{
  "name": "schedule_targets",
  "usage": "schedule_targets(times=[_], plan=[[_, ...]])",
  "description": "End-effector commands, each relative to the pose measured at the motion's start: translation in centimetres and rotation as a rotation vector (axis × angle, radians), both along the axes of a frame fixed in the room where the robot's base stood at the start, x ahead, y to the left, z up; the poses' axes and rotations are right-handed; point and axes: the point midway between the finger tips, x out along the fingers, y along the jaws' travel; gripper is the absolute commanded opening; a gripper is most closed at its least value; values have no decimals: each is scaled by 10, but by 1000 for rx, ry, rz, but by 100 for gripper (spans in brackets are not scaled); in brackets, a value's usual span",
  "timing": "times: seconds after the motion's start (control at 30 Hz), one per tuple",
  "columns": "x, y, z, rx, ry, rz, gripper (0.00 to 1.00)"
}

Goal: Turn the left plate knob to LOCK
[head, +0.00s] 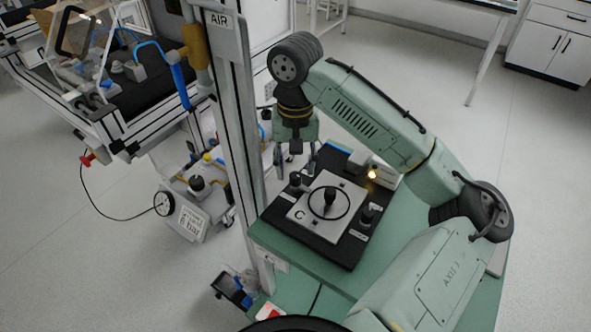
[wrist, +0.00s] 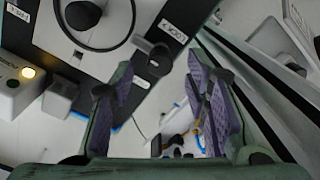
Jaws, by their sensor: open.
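The left plate knob (head: 295,181) is a black knob at the left edge of a pale square plate (head: 310,213) on a black base. In the wrist view the left plate knob (wrist: 159,60) shows beyond my fingertips, near a label (wrist: 172,31) that seems to read LOCK, with its handle slanting. My gripper (head: 295,171) points down just above and around this knob, fingers apart and empty. In the wrist view my gripper (wrist: 160,78) shows two purple-padded fingers either side of the knob's line. Contact cannot be told.
A black centre knob (head: 329,198) stands in a ring on the plate, and a right knob (head: 368,214) sits at its right edge. A box with a lit lamp (head: 372,174) stands behind the plate. A metal post (head: 238,130) rises close to the left of my gripper.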

Motion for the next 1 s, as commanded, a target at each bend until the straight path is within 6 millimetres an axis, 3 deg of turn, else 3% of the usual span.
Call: schedule_targets(times=[0.2, 0.4, 0.6, 1.0], plan=[[1, 0, 50, -4, -4, 0, 43], [1, 0, 82, -3, -3, -1, 43], [0, 0, 94, -1, -2, 1, 43], [0, 0, 95, 0, -1, 1, 43]])
